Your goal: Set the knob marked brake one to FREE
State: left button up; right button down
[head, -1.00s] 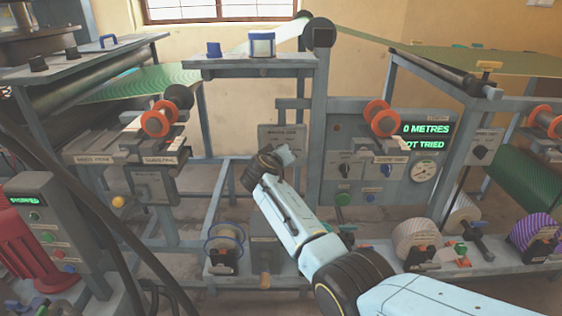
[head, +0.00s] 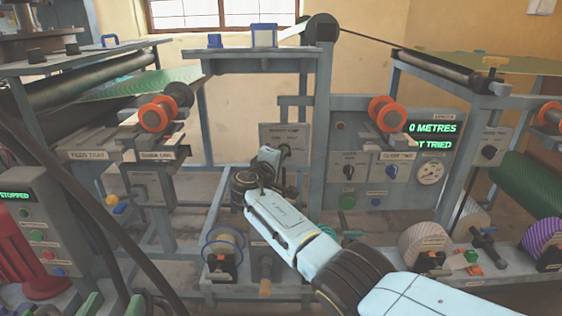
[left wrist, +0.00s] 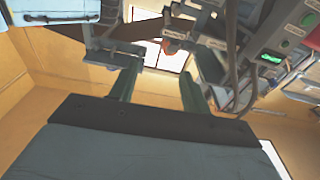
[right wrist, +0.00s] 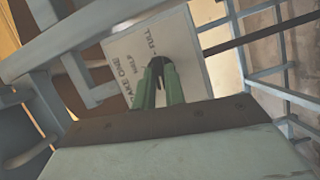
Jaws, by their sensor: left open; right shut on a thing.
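The brake one plate (head: 297,132) is a pale grey panel on the frame in the middle of the head view. It also fills the upper middle of the right wrist view (right wrist: 125,58), where HALF and FULL can be read. Its black knob (right wrist: 158,63) sits between the fingertips of my right gripper (right wrist: 160,78), which is shut on it. In the head view my right gripper (head: 270,156) reaches the plate's lower left. The knob's pointer direction and the FREE mark cannot be made out. My left gripper (left wrist: 160,84) is open and empty, away from the plate.
Frame posts and rails surround my right gripper. A control box (head: 36,225) stands at the left, with a dark cable beside it.

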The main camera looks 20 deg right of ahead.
pick_arm(q)
jog(key=shift+s+d+r+t+h+b, duration=0.1)
jog(key=shift+s+r+t+h+b, duration=0.1)
jog(key=shift+r+t, duration=0.4)
jog(key=shift+s+d+r+t+h+b, duration=0.1)
jog(key=shift+s+r+t+h, duration=0.2)
jog(key=shift+r, duration=0.5)
jog(key=shift+r+t+h+b, duration=0.1)
jog(key=shift+r+t, duration=0.4)
jog(key=shift+r, duration=0.2)
pick_arm(e)
jog(key=shift+n+h, duration=0.3)
jog(key=shift+n, duration=0.5)
jog(key=c, duration=1.5)
grip_release()
jog(key=shift+o, duration=0.2)
